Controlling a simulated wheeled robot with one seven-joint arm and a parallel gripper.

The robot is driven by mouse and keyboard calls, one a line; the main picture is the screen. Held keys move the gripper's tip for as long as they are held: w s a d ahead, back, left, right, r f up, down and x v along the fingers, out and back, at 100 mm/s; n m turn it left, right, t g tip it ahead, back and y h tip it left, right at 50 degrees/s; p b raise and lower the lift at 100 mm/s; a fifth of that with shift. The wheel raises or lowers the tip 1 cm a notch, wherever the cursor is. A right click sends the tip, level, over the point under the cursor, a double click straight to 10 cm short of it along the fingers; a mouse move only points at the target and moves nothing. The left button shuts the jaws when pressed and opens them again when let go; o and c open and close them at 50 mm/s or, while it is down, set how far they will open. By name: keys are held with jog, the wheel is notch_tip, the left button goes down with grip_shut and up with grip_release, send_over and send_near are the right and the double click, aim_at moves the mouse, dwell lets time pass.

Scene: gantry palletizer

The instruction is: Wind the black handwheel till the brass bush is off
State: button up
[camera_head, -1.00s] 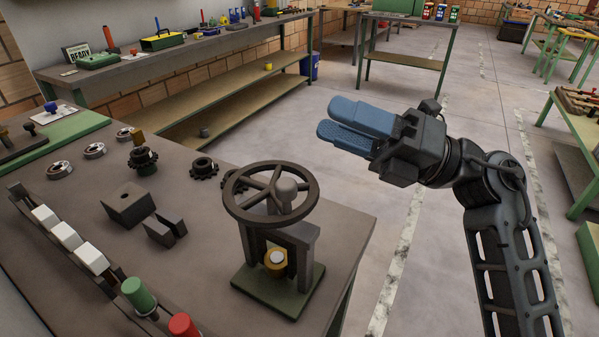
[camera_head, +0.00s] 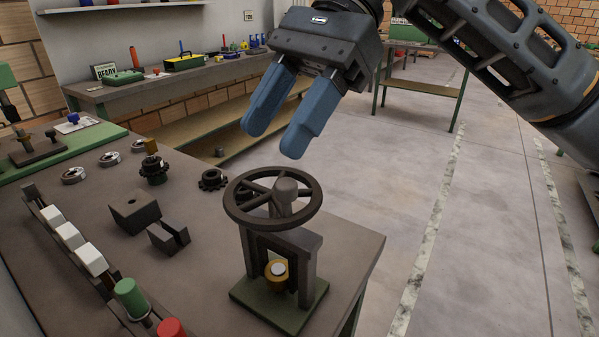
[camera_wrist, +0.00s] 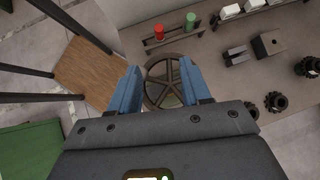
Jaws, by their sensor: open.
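The black handwheel (camera_head: 232,211) lies level on top of a dark press frame on a green base (camera_head: 280,304), near the bench's right corner. The brass bush (camera_head: 269,279) sits low inside the frame, under the wheel, around a pale round pin end. Whether it is loose on the pin I cannot tell. My gripper (camera_head: 270,145) is open and empty, above and behind the wheel in the head view, its blue fingers pointing down. In the wrist view the handwheel (camera_wrist: 150,88) shows between the fingertips, still apart from them. The bush is hidden in that view.
On the bench (camera_head: 210,280) stand a green button (camera_head: 130,296), a red button (camera_head: 171,328), white blocks (camera_head: 68,236), a slotted grey block (camera_head: 168,238), a square block (camera_head: 134,213) and dark gears (camera_head: 212,180). Open floor lies to the right of the bench.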

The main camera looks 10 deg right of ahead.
aim_at(287, 181)
jog(key=shift+d+r+n+h, duration=0.15)
jog(key=shift+r+n+h, duration=0.3)
jog(key=shift+n+h, duration=0.35)
jog(key=shift+s+f+n+t+h, duration=0.2)
jog(key=shift+s+f+n+h, duration=0.3)
jog(key=shift+f, duration=0.25)
jog(key=shift+s+f+n+t+h, duration=0.2)
jog(key=shift+s+f+n+h, duration=0.15)
jog(key=shift+s+f+h, duration=0.35)
jog(key=shift+s+f+n+t+h, duration=0.2)
jog(key=shift+s+f+n+h, duration=0.25)
jog(key=shift+f, duration=0.4)
jog(key=shift+w, duration=0.1)
grip_shut()
